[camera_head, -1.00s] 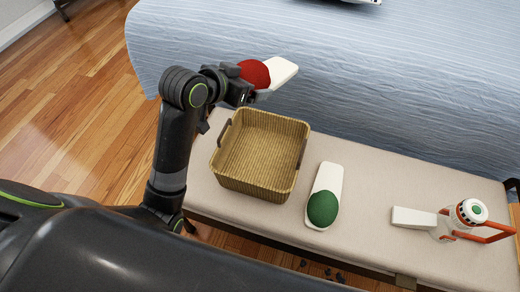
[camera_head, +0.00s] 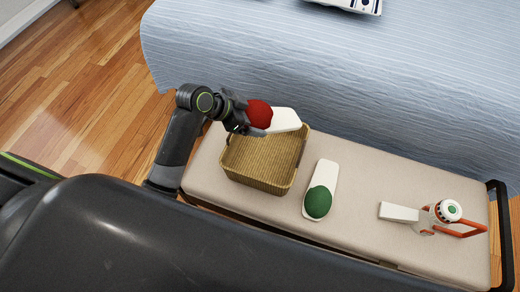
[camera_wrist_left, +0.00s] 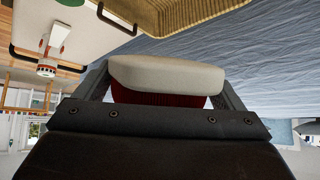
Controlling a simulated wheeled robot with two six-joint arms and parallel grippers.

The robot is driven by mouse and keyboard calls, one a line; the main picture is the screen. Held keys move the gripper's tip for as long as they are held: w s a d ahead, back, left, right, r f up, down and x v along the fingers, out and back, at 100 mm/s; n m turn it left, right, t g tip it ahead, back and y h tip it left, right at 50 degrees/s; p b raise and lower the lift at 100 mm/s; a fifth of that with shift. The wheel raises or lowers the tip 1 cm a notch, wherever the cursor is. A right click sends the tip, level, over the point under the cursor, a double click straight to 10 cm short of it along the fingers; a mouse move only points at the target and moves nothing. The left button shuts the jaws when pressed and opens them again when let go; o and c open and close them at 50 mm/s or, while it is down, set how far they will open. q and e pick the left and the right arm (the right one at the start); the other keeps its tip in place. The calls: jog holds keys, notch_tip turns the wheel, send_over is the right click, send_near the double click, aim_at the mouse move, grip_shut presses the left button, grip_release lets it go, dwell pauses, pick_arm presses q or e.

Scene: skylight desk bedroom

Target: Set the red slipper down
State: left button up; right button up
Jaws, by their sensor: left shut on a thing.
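The red slipper (camera_head: 259,113) has a red toe cap and a white sole. My left gripper (camera_head: 243,116) is shut on it and holds it above the far left part of the basket (camera_head: 258,184). In the left wrist view the slipper (camera_wrist_left: 165,78) fills the space between the fingers, its pale sole facing up in that picture and its red part below. The gripper covers part of the red toe. My right gripper is not in view.
The basket is empty where I see inside. It stands on a beige bench (camera_head: 360,169). A green slipper (camera_head: 319,201) lies right of it, and a white and orange device (camera_head: 440,214) further right. A blue-covered bed (camera_head: 350,75) runs behind the bench.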

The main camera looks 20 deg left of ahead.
pick_arm(q)
notch_tip(320, 180, down, 17)
jog(key=b, duration=0.2)
jog(key=shift+r, duration=0.15)
jog(key=o, duration=0.7)
jog(key=shift+o, duration=0.3)
jog(key=p+v, duration=0.1)
jog(key=v, duration=1.1)
